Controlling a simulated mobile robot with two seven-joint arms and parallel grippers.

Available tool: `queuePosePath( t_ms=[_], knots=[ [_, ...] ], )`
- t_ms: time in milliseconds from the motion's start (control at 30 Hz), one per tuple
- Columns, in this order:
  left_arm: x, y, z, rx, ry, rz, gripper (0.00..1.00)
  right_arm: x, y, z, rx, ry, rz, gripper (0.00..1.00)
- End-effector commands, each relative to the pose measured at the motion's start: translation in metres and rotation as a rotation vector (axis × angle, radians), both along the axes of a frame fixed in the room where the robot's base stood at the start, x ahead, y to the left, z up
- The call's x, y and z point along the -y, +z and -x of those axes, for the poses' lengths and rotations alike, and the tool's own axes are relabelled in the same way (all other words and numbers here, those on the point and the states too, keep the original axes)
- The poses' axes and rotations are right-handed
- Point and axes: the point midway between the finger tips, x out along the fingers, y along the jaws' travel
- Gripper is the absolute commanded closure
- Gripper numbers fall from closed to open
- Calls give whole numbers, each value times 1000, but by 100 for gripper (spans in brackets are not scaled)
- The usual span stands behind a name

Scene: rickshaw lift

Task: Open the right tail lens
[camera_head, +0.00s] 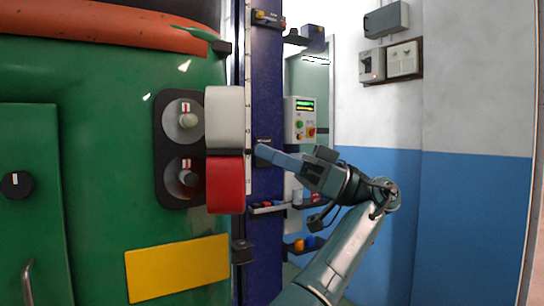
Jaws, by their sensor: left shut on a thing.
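The tail lamp is on the green rickshaw body. Its black housing (160,150) shows two round sockets, with an upper bulb (187,120) and a lower bulb (188,178) exposed. The white lens (225,117) and the red lens (225,187) stand swung out to the right of the housing. My left gripper (310,168) is right of the lenses, shut on a flat blue bar (280,158). The bar points left and its tip appears apart from the lenses. My right gripper is out of view.
A dark blue lift post (267,100) stands behind the lenses and the bar. A control box (300,120) with buttons is beside it. A yellow plate (178,268) is below the lamp. The blue and white wall at right leaves free room.

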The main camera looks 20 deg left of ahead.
Motion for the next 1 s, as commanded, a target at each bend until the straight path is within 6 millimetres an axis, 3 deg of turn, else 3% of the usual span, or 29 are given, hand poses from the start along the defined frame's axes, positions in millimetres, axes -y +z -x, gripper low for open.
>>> queuePosePath(
  t_ms=[267, 567, 900, 1000],
  knots=[
    [0, -1, 0, 2, 2, 1, 60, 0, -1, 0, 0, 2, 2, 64],
    [0, 5, 0, 3, 1, 1, 60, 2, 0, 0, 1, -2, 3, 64],
    [0, 67, 1, 3, 2, 0, 60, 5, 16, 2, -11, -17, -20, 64],
    [0, 83, 1, 2, 2, 1, 60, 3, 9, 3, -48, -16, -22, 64]
  ],
)
